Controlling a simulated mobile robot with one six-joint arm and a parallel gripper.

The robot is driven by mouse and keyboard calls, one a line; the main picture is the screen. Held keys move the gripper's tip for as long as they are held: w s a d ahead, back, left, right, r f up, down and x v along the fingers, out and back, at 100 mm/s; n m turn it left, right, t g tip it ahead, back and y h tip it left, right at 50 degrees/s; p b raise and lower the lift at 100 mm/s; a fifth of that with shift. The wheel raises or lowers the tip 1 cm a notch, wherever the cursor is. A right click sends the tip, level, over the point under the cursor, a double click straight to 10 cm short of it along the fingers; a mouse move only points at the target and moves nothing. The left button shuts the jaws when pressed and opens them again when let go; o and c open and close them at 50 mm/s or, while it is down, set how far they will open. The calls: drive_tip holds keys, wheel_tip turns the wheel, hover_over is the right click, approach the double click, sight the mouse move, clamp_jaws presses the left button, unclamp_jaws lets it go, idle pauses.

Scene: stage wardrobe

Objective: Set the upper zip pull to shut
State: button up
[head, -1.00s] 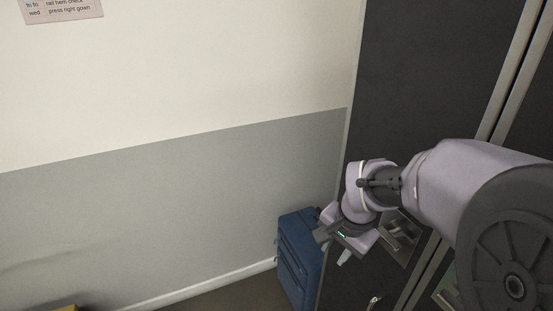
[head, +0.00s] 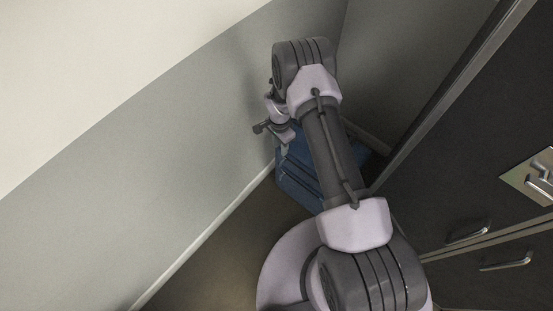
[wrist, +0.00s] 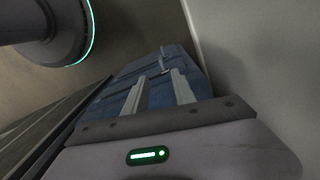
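A blue fabric case (head: 298,178) stands on the floor in the corner between the wall and the dark cabinet, partly hidden behind my arm. In the wrist view the case (wrist: 150,66) fills the space beyond my fingers. A small pale piece (wrist: 163,68) shows on its face; I cannot tell if it is the upper zip pull or how it is set. My gripper (head: 277,137) is over the case's upper end, close to the wall. In the wrist view its two pale fingers (wrist: 160,92) are apart, with nothing seen held between them.
The grey and cream wall (head: 180,150) runs close along the left of the gripper. The dark cabinet (head: 465,150) with metal handles (head: 467,233) stands to the right. Some bare floor (head: 225,255) shows in front of the case.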

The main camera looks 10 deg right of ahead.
sight(281, 163)
drive_tip(key=f+b, duration=0.4)
drive_tip(key=f, duration=0.9)
drive_tip(key=shift+s+b, duration=0.2)
drive_tip(key=shift+b, duration=0.15)
drive_tip(key=shift+c, duration=0.2)
clamp_jaws()
idle(0.3)
